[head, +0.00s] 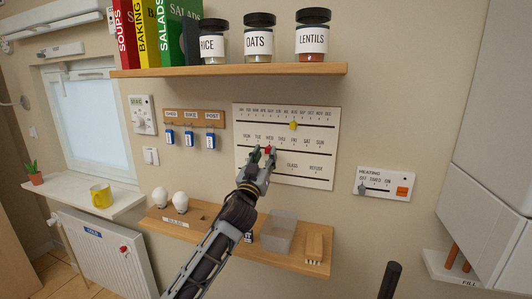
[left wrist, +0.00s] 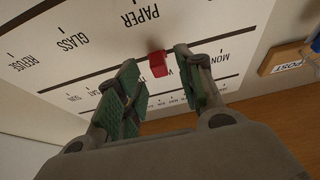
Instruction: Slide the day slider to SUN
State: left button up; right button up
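The white board (head: 320,140) on the wall has a months row, a days row and a bottom row with GLASS and REFUSE. The red day slider (head: 267,149) sits on the days line near WED, left of the row's middle. SUN is at the row's right end. My left gripper (head: 263,156) is at the board, its green-padded fingers open. In the left wrist view, where the lettering is upside down, the red slider (left wrist: 158,63) shows between the fingertips, with small gaps seeming to remain.
A yellow slider (head: 293,126) is on the months line above. A wooden shelf with jars (head: 240,70) is overhead. A lower shelf (head: 300,263) holds bulbs, a clear bin and a brush. Keys on a rack (head: 193,118) hang left; a heating panel (head: 386,185) is right.

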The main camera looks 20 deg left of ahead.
pick_arm(q)
jog(key=shift+x, duration=0.8)
grip_shut()
